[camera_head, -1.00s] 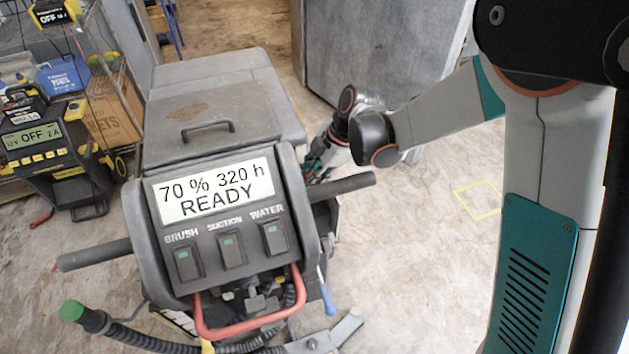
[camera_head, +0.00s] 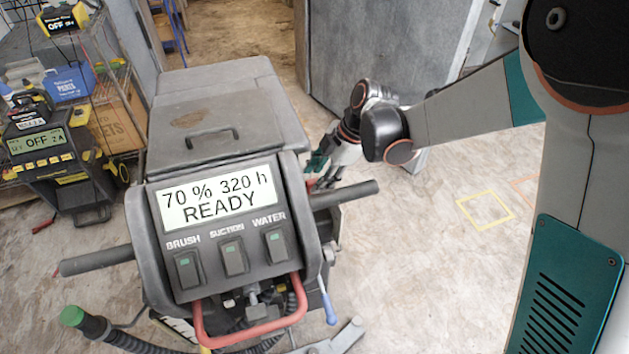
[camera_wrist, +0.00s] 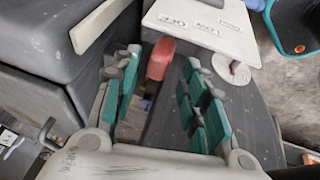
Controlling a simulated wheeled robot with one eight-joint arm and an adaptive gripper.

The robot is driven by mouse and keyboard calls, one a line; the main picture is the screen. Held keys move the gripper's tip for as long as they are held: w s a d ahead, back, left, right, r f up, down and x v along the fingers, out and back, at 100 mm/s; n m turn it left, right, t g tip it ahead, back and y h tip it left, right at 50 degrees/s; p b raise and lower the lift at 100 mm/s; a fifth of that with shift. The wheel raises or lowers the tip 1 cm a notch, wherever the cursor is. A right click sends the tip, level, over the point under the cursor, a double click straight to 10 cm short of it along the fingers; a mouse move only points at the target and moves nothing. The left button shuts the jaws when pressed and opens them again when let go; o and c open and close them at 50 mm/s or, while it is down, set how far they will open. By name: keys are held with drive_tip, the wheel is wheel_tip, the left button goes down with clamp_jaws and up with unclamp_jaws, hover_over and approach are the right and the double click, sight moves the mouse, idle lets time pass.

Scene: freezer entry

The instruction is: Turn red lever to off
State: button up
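A red lever-like piece (camera_wrist: 160,60) shows in the wrist view, between and just beyond my fingers. My gripper (camera_wrist: 155,95) is open, with green-padded fingers on either side of a gap. No contact with the red piece is clear. In the head view my gripper (camera_head: 318,172) is low at the right side of the grey floor-cleaning machine (camera_head: 220,120), partly hidden behind its handle bar. The machine's display (camera_head: 215,200) reads "70 % 320 h READY".
A red looped bar (camera_head: 250,335) is on the machine's front, and a dark handle bar (camera_head: 345,194) juts out right. A white marked plate (camera_wrist: 205,25) and a round disc (camera_wrist: 232,72) lie beside my fingers. Floor is open at right, around a yellow outline (camera_head: 485,210).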

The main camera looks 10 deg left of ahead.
drive_tip(key=v, duration=0.8)
drive_tip(key=shift+r, duration=0.25)
